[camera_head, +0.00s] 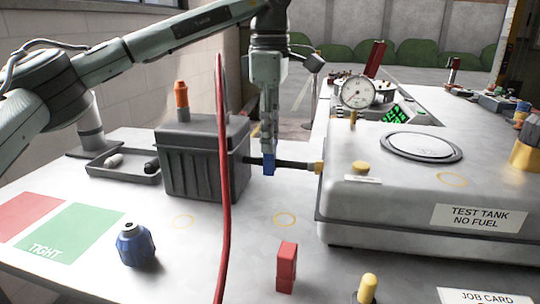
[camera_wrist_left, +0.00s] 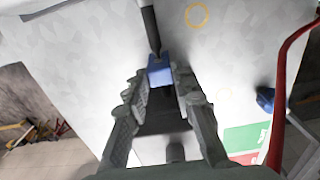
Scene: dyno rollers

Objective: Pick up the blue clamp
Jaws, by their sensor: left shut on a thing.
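The blue clamp (camera_head: 268,166) sits at the dark hose (camera_head: 294,165) that runs between the black box and the test tank. My left gripper (camera_head: 267,143) reaches down from above and is shut on the clamp. In the left wrist view the blue clamp (camera_wrist_left: 160,71) shows between the fingertips of my left gripper (camera_wrist_left: 158,82), with the dark hose (camera_wrist_left: 151,32) running away behind it. The fingers hide part of the clamp. I cannot tell whether the clamp is apart from the hose. My right gripper is not in view.
A black box (camera_head: 203,165) stands left of the clamp and the test tank (camera_head: 350,210) right of it. A red cable (camera_head: 224,200) hangs in front. A blue knob-like part (camera_head: 135,246), a red block (camera_head: 286,267) and a green mat (camera_head: 72,233) lie nearer.

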